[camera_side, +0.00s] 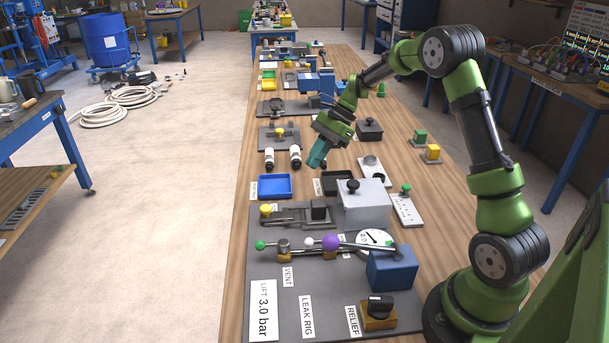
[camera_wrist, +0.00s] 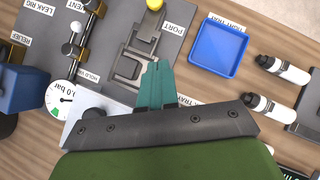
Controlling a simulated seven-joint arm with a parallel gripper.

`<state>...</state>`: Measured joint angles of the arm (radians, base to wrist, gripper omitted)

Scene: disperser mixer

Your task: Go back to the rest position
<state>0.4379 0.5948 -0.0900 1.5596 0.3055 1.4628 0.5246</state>
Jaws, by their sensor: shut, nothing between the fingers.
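My gripper (camera_side: 319,154) hangs over the wooden bench in the side view, pointing down and to the left. Its teal fingers are together with nothing between them. In the wrist view the closed fingers (camera_wrist: 156,84) stand above the area between the leak rig board and the blue tray. My green arm reaches from the right side of the side view, arched over the bench. The fingertips appear apart from every object, above the region of the black tray and the two bottles.
Below are a blue tray (camera_side: 274,186), a grey box (camera_side: 364,206) with a black knob, two white bottles (camera_side: 295,156) and the leak rig board (camera_side: 278,291) with a gauge (camera_side: 374,239). A white switch strip (camera_side: 406,209) lies right.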

